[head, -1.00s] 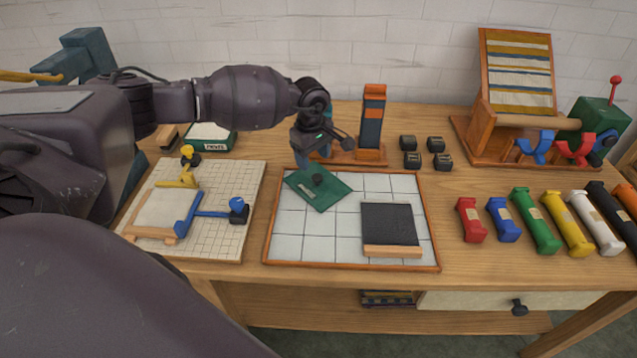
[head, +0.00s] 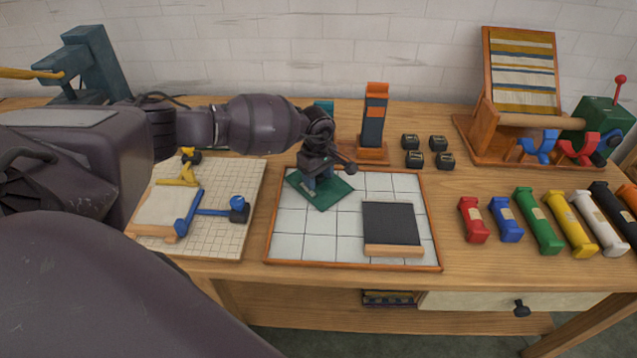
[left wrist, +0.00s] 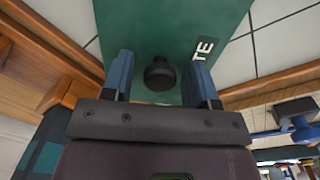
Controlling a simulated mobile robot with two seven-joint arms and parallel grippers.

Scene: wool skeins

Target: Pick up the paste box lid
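The paste box lid (head: 338,198) is a flat green square with a dark round knob. It lies on the white tiled tray (head: 303,248), near its back left corner. My left gripper (head: 318,186) is over the lid and hides the knob in the head view. In the left wrist view the green lid (left wrist: 170,25) fills the top middle. There the blue fingers of my left gripper (left wrist: 161,65) are apart, one on each side of the knob (left wrist: 159,74). Gaps show between the knob and both fingers. The paste box is mostly hidden behind my left arm.
A dark slab with a wooden edge (head: 391,225) lies on the tray, right of the lid. An orange and dark upright stand (head: 375,120) is behind the tray. A gridded board (head: 230,178) with blue and yellow tools is left. Several coloured skeins (head: 537,222) lie right.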

